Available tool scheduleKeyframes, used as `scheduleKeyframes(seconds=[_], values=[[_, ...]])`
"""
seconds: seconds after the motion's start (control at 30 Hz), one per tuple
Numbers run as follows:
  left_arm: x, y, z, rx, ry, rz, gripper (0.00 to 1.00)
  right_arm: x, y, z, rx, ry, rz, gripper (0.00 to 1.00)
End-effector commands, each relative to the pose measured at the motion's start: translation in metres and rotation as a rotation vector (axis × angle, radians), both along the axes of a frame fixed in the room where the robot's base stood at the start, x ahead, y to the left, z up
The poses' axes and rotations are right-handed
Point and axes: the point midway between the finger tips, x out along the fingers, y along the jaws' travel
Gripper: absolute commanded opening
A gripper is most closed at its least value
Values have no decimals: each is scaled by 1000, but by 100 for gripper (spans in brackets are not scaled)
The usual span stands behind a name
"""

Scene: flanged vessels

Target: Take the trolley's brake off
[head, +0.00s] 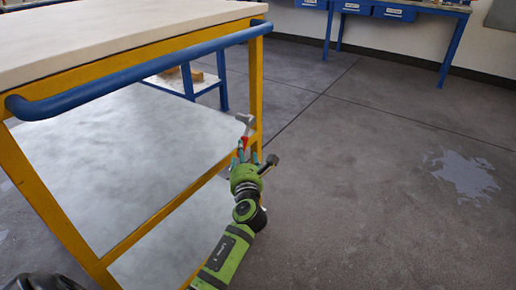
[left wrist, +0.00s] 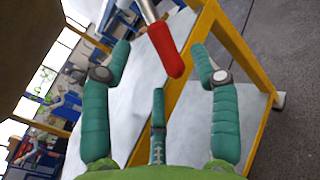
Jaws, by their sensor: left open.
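The trolley has a yellow frame (head: 130,240), a pale top (head: 110,35) and a blue push bar (head: 140,72). A grey brake lever with a red grip (head: 243,142) sits by its near right post. In the left wrist view the red grip (left wrist: 168,50) hangs between the spread fingers, its tip pointing toward the palm. My left gripper (head: 243,156) is open just below the red grip, its green fingers around it on either side. I cannot tell whether any finger touches it. My right gripper is not in view.
The trolley's grey lower shelf (head: 130,150) lies left of my arm. The dark floor (head: 370,200) to the right is clear, apart from a pale patch (head: 465,174). A blue workbench (head: 447,45) with bins stands at the back wall.

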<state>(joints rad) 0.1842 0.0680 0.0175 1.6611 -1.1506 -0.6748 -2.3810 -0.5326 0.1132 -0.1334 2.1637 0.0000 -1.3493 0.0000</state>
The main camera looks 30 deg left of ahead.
Motion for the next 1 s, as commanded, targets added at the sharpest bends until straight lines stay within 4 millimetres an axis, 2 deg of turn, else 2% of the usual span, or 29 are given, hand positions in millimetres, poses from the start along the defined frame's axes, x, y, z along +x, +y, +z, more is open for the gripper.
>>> scheduleKeyframes(seconds=[0.2, 0.4, 0.6, 0.8, 0.83, 0.87, 0.9, 0.97, 1.0], values=[[27, 20, -2, -2, 0, 0, 61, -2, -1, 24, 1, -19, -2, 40], [45, 33, -2, -3, 1, 0, 61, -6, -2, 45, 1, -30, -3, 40], [52, 39, -1, -5, 1, -2, 61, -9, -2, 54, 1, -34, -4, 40], [52, 39, -1, -5, 1, -2, 61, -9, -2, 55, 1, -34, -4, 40], [52, 39, -1, -5, 1, -2, 57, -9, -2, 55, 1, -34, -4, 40], [52, 38, -1, -5, 1, -2, 45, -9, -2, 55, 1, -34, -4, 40], [52, 38, -1, -5, 1, -2, 29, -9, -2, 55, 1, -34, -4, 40], [52, 39, -1, -5, 1, -2, 5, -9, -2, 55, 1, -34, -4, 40], [52, 39, -1, -4, 2, -2, 0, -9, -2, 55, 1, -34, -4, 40]])
